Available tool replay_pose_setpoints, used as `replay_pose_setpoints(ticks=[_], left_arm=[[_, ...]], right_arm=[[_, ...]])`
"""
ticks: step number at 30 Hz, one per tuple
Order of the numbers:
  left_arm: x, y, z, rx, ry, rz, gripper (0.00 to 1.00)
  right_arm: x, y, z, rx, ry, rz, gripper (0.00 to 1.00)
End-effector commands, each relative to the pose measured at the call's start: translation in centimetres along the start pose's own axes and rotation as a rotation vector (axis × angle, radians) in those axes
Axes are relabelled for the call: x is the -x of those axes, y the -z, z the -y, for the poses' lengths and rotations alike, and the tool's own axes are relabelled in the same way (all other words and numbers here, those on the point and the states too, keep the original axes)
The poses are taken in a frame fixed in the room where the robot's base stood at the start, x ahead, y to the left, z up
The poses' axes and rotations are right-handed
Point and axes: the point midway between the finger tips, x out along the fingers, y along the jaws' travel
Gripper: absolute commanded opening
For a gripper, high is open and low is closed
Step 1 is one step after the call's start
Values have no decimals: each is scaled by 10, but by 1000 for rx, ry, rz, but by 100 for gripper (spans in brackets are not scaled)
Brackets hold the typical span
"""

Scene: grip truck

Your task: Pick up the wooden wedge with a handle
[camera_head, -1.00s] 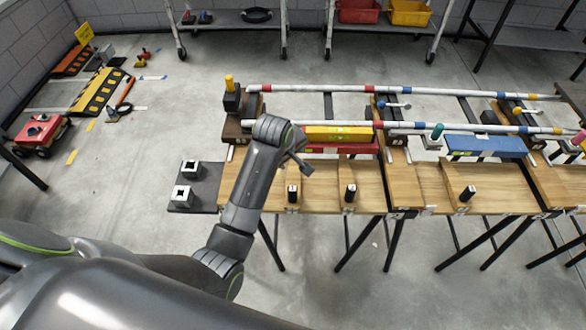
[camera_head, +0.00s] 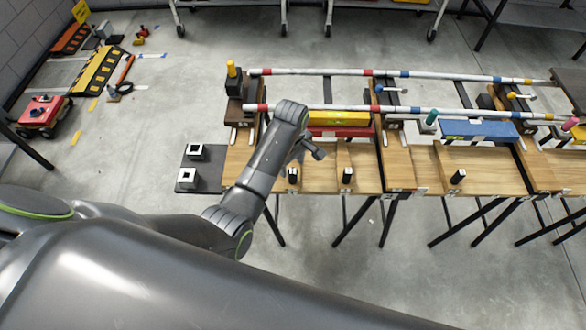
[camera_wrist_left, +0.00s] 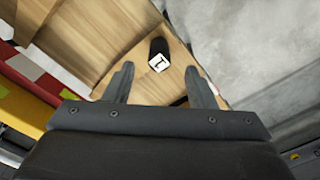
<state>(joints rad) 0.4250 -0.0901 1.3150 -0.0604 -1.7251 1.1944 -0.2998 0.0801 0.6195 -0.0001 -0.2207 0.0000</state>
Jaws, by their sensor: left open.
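Pale wooden wedges with upright black handles lie along the near side of the wooden bench (camera_head: 405,172). In the head view one wedge handle (camera_head: 293,176) is at the left, another wedge handle (camera_head: 347,176) is to its right, and a third wedge handle (camera_head: 457,176) is farther right. My left gripper (camera_head: 314,151) is above the bench near the two left handles. In the left wrist view a black wedge handle (camera_wrist_left: 158,55) with a white-marked top lies beyond the open, empty fingers (camera_wrist_left: 158,72), roughly centred between them. I cannot tell which wedge this is. My right gripper is not in view.
Red-white-blue pipes (camera_head: 350,111) run along the bench behind the wedges. Red, yellow and blue blocks, including a blue block (camera_head: 478,131), sit near them. A dark plate (camera_head: 185,180) with two white square pieces is at the bench's left end. A red cart (camera_head: 42,115) stands on the floor.

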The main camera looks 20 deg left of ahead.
Motion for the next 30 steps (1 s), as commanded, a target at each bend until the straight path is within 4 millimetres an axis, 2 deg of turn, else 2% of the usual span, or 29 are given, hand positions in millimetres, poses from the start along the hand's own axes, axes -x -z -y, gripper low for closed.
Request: replay_pose_setpoints(ticks=[3, 10, 18, 22, 29, 30], left_arm=[[-13, 0, 0, 0, 0, 0, 51], [-28, -1, 0, 0, 1, 0, 51], [-63, -3, 0, 0, 1, 0, 51], [-69, -3, 0, 0, -1, -1, 51], [-70, -3, 0, 0, -2, -1, 51], [-70, -3, 0, 0, -2, -1, 45]], right_arm=[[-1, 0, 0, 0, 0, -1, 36], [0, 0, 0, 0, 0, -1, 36], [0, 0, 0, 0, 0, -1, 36], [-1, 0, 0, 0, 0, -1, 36], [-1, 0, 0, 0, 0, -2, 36], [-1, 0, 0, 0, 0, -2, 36]])
